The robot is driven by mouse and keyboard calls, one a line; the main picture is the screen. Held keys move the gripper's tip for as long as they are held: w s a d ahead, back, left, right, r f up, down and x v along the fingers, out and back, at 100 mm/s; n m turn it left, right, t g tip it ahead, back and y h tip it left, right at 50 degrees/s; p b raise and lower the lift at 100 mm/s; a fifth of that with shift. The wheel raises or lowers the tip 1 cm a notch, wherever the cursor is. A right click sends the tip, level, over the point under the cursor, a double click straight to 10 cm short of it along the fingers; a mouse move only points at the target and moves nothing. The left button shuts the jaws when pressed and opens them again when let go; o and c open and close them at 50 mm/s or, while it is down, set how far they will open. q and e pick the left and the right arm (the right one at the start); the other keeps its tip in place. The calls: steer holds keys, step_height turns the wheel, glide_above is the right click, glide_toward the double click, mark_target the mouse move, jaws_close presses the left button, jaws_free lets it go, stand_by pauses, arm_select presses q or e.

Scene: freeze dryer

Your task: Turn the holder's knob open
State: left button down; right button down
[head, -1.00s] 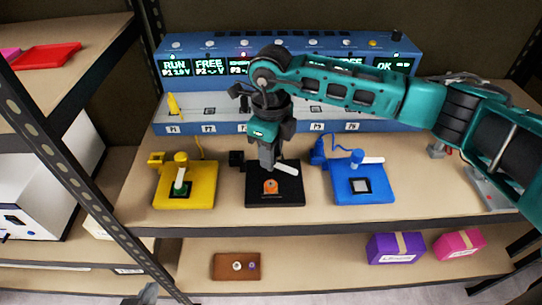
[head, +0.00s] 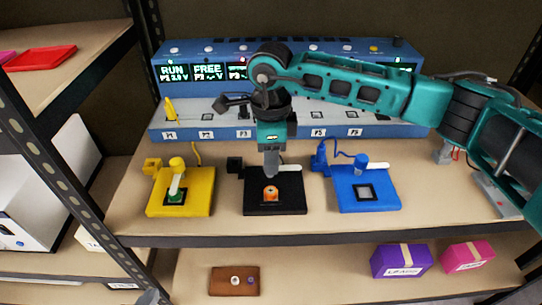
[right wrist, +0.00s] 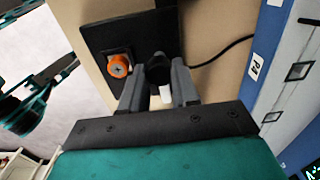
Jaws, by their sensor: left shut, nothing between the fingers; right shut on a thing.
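The black holder (head: 290,205) lies on the upper shelf between a yellow and a blue holder. An orange round piece (head: 270,194) sits in its dark socket, and it also shows in the right wrist view (right wrist: 119,66). My right gripper (head: 271,172) points down over the holder's back part. In the right wrist view its fingers (right wrist: 160,88) are shut around the black knob (right wrist: 158,70). The knob's white lever (head: 290,168) sticks out to the right; its near end is hidden by the fingers.
The yellow holder (head: 200,203) and the blue holder (head: 385,200) stand close on either side. A blue instrument with lit displays (head: 208,72) stands behind. A metal shelf post (head: 75,195) rises at left. Below are a brown block (head: 222,283) and purple and pink boxes.

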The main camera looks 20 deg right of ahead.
arm_select(q)
steer(key=shift+r, duration=0.1)
arm_select(e)
steer(key=shift+a+r, duration=0.1)
steer(key=c, duration=1.2)
jaws_free()
steer(key=o, duration=0.3)
arm_select(q)
steer(key=shift+s+f, duration=0.25)
steer(key=shift+f, duration=0.1)
arm_select(e)
steer(key=shift+o, duration=0.4)
arm_select(q)
steer(key=shift+a+r+p, duration=0.25)
steer(key=shift+r+p, duration=0.15)
steer(key=shift+p, duration=0.2)
arm_select(e)
step_height(320, 180, up, 13)
